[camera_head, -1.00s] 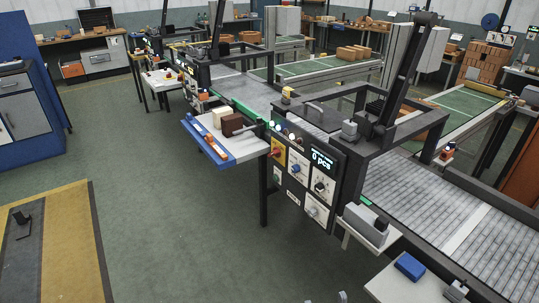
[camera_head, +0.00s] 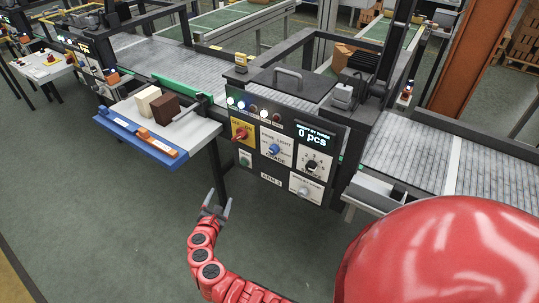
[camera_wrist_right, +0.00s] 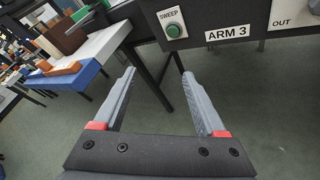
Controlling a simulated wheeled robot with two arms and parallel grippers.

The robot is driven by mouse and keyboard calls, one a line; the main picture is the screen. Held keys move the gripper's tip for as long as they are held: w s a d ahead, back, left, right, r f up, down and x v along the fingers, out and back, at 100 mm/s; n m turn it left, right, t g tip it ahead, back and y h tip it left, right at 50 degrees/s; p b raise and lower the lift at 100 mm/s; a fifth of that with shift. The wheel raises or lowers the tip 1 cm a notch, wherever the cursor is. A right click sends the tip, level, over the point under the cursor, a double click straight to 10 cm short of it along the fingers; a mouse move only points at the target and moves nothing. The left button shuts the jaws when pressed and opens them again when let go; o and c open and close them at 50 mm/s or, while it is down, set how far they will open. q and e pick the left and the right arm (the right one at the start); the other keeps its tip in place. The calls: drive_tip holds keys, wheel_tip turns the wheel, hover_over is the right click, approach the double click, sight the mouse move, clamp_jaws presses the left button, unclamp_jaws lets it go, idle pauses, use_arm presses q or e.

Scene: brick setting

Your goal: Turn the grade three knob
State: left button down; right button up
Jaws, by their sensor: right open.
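The control panel (camera_head: 290,155) is black, labelled "ARM 3", and stands below the hooded station. A blue knob (camera_head: 274,149) on a white plate reads "GRADE". A black knob (camera_head: 312,165) sits to its right and a grey knob (camera_head: 303,191) lower down. My right gripper (camera_head: 219,203) is open and empty, below and left of the panel, apart from it. In the right wrist view its two grey fingers (camera_wrist_right: 158,75) are spread below the panel's lower edge (camera_wrist_right: 230,32); the grade knob is outside that view. My left gripper is not in view.
A red-and-yellow switch (camera_head: 240,133) and a green sweep button (camera_head: 245,158) sit left of the knobs. A side table (camera_head: 205,130) with a blue rail (camera_head: 140,139) and blocks juts out left of the panel. The floor below is clear.

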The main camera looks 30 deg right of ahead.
drive_tip(key=s+d+r+m+g+h, duration=0.2)
drive_tip(key=s+d+r+g+h, duration=0.35)
drive_tip(key=r, duration=0.45)
drive_tip(key=h, duration=0.2)
approach(272, 151)
drive_tip(key=shift+m+t+y, duration=0.25)
drive_tip(key=shift+m+t, duration=0.05)
drive_tip(key=shift+t, duration=0.15)
drive_tip(key=x, duration=0.8)
drive_tip(key=shift+s+d+p, duration=0.2)
drive_tip(key=shift+d+p, duration=0.15)
drive_tip(key=shift+d, duration=0.1)
clamp_jaws()
